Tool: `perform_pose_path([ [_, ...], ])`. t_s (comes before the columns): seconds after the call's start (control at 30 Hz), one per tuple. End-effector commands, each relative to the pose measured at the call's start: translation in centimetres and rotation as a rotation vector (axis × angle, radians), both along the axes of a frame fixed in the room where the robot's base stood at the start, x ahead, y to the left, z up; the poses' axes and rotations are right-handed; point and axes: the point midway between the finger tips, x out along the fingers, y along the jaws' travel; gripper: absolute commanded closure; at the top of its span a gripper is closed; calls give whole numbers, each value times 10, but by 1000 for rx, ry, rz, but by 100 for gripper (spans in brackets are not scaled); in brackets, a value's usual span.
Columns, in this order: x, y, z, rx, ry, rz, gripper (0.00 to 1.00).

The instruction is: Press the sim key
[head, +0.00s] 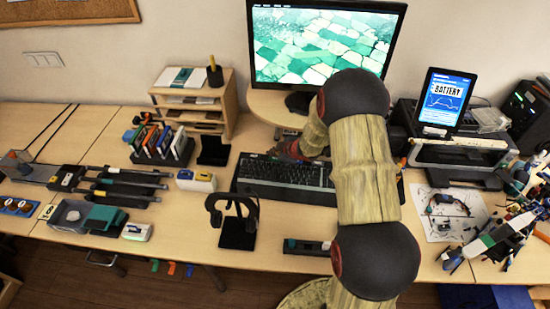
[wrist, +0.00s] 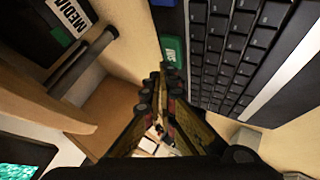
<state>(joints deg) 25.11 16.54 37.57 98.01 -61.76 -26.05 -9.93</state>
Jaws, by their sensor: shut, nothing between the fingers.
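The black keyboard (head: 290,178) lies on the desk in front of the monitor, partly covered by my arm. In the wrist view its dark keys (wrist: 235,50) fill the upper right. A green key with small white marks (wrist: 174,50) sits at the keyboard's edge; its lettering is too small to read, so I cannot confirm it is the sim key. My gripper (head: 288,150) is at the keyboard's back edge in the head view. In the wrist view its closed fingertips (wrist: 166,76) appear just beside the green key; I cannot tell whether they touch it.
The monitor (head: 322,45) stands behind the keyboard on a wooden riser (head: 262,108). A headphone stand (head: 237,228) is in front at the left. A black box labelled MEDIA (wrist: 45,30) shows in the wrist view. Tools and parts (head: 505,235) clutter the right side.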

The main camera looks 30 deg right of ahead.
Motion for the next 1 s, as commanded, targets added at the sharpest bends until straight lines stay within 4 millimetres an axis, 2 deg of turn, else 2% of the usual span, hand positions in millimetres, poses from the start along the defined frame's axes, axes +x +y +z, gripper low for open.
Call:
perform_pose_path([
  [0.23, 0, 0, 7, 0, 0, 0, 100],
  [0.7, 0, 0, 49, 0, 0, 0, 100],
  [1.0, 0, 0, 50, 0, 0, 0, 100],
])
